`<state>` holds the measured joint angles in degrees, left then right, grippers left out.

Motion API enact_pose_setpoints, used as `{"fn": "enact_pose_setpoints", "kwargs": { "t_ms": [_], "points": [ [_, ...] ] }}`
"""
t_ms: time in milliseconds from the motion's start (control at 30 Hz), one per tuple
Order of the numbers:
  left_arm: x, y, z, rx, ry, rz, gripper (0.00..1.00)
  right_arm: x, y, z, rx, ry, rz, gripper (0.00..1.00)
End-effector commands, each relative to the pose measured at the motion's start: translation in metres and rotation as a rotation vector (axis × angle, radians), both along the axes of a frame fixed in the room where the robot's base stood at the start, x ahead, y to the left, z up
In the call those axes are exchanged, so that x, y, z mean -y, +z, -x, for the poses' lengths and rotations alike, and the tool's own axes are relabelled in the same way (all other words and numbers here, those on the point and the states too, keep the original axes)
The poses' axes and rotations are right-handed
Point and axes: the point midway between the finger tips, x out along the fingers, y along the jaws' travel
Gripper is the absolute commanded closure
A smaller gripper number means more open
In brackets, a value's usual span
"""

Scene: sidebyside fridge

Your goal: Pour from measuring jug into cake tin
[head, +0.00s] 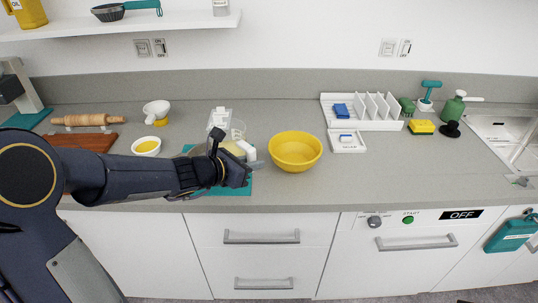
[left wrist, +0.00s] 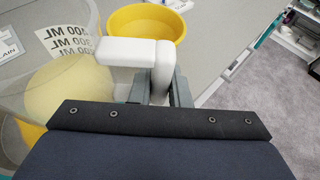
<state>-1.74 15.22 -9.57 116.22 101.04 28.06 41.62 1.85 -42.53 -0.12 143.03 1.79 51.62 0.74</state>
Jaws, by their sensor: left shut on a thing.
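The clear measuring jug (head: 238,128) stands over a teal mat, partly hidden behind my left arm. It has a white handle (head: 248,150), printed ML marks (left wrist: 66,40) and pale yellow contents (left wrist: 60,90). My left gripper (head: 246,168) is shut on the handle, which shows between the fingers in the left wrist view (left wrist: 160,72). I cannot tell whether the jug touches the mat. A round yellow open container (head: 295,163), the only likely cake tin, sits on the counter just right of the gripper. It shows beyond the handle in the left wrist view (left wrist: 180,28). My right gripper is not in view.
A white bowl with yellow contents (head: 147,152) and a white pack (head: 220,117) stand near the jug. The teal mat (head: 240,187) lies beneath. A white rack (head: 365,122) and small tray (head: 346,147) stand right of the yellow container. The front counter right of it is clear.

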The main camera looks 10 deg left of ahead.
Motion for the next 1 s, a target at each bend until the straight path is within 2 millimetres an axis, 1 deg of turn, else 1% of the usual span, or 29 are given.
{"fn": "enact_pose_setpoints", "kwargs": {
  "t_ms": [100, 333, 467, 567, 767, 1000],
  "points": [
    [-0.001, 0.004, -0.002, 0.002, 0.0, 0.0, 1.0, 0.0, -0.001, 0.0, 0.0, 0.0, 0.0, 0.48],
    [-0.001, 0.004, -0.001, 0.001, -0.001, 0.001, 1.0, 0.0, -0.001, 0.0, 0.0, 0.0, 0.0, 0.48],
    [-0.001, 0.003, -0.001, 0.0, 0.0, 0.0, 1.0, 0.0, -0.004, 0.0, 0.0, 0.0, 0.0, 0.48],
    [0.0, -0.003, 0.0, -0.017, -0.001, 0.024, 1.0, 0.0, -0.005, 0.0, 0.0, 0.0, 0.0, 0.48],
    [0.004, -0.023, 0.002, -0.07, -0.001, 0.101, 1.0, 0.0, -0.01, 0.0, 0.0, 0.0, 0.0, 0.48],
    [0.005, -0.018, 0.003, -0.078, -0.001, 0.125, 1.0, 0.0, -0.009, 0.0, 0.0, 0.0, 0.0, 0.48]
  ]
}}
